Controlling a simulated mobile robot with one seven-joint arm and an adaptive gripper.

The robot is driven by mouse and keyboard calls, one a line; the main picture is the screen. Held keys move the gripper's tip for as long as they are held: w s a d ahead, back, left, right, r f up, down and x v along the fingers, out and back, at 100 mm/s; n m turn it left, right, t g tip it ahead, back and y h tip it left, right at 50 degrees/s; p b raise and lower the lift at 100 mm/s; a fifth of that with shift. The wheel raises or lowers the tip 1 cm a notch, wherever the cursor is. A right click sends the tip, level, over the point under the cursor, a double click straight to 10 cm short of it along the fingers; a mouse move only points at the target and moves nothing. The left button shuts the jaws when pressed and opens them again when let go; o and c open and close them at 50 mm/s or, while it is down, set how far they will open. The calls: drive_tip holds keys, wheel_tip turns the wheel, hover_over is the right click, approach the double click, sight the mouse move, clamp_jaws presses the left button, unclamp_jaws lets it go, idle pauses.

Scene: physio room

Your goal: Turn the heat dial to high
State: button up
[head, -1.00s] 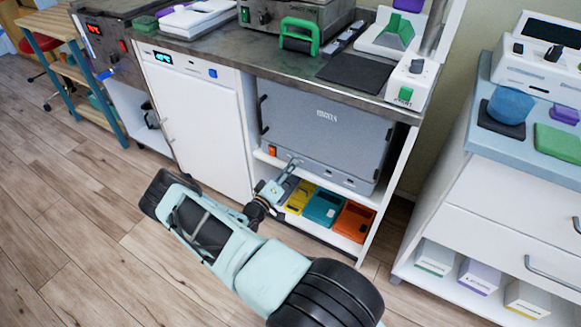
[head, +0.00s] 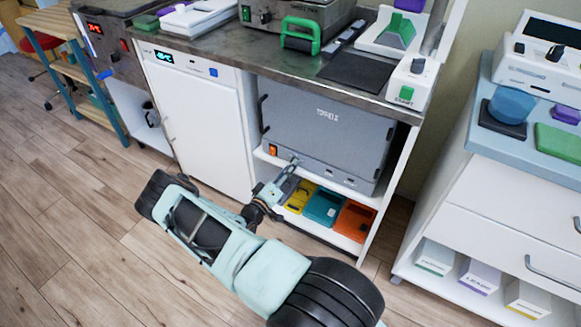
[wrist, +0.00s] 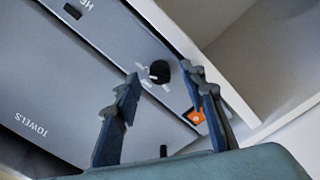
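The heat dial (wrist: 159,71) is a small black knob with pale tick marks around it on the grey lower panel of the towel cabinet (head: 325,125). In the wrist view my gripper (wrist: 163,80) is open, with one dark finger on each side of the dial in the picture. I cannot tell whether either finger touches it. In the head view my gripper (head: 289,168) is at the panel's lower left and hides the dial. An orange switch (wrist: 195,116) sits near the right finger; it also shows in the head view (head: 272,149).
The cabinet stands in an open bay under a dark worktop (head: 270,62). A white shelf edge (wrist: 190,50) runs close along the panel. Yellow, teal and orange boxes (head: 323,208) lie on the shelf below. A white door (head: 200,120) is to the left.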

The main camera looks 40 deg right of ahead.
drive_tip(key=v, duration=0.6)
drive_tip(key=shift+a, duration=0.4)
drive_tip(key=shift+r, duration=0.1)
